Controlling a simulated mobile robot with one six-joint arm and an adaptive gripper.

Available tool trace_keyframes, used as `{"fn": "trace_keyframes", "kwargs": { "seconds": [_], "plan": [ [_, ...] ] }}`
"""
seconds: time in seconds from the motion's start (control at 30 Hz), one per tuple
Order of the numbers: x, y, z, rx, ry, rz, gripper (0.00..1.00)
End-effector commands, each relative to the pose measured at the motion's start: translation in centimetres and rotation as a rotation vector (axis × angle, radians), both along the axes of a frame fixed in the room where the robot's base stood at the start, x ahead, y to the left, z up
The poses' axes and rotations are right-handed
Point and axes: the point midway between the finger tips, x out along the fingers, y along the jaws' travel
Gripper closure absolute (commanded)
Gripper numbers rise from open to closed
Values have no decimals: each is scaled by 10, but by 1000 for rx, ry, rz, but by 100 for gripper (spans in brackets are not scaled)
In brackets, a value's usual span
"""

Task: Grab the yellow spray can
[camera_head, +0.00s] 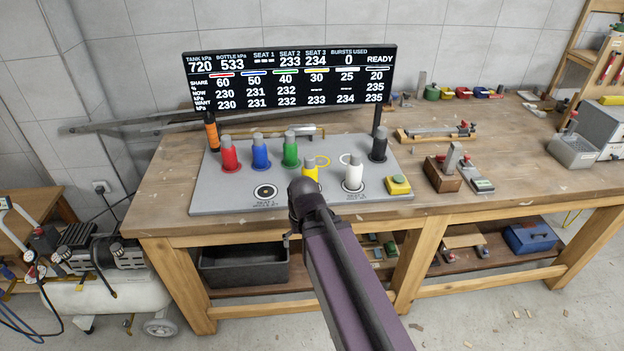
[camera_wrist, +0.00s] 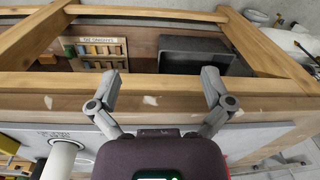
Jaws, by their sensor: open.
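The yellow spray can (camera_head: 310,174) stands upright on the grey board (camera_head: 225,200), in front of a yellow ring. In the head view its lower part is hidden behind the dark end of my arm. My gripper (camera_wrist: 160,84) is open and empty in the wrist view, its two fingers apart over the bench's front edge. My gripper's fingers cannot be made out in the head view. I cannot make out the yellow can in the wrist view; my wrist housing covers the lower middle there.
Red (camera_head: 229,155), blue (camera_head: 261,153), green (camera_head: 290,152), white (camera_head: 353,174) and black (camera_head: 378,146) cans stand on the board. The white can also shows in the wrist view (camera_wrist: 60,160). A yellow block (camera_head: 398,185) sits at right. A display (camera_head: 290,80) stands behind.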

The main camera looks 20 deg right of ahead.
Motion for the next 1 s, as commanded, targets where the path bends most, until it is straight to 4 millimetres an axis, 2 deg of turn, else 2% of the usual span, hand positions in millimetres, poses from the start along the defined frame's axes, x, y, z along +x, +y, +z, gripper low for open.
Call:
{"fn": "trace_keyframes", "kwargs": {
  "seconds": [0.2, 0.47, 0.5, 0.63, 1.0],
  "plan": [
    [-8, 9, 2, -48, 10, 96, 0],
    [-8, 9, 2, -51, 11, 103, 0],
    [-8, 9, 2, -50, 11, 102, 3],
    [-8, 9, 2, -50, 11, 102, 42],
    [-8, 9, 2, -49, 10, 101, 43]
  ]
}}
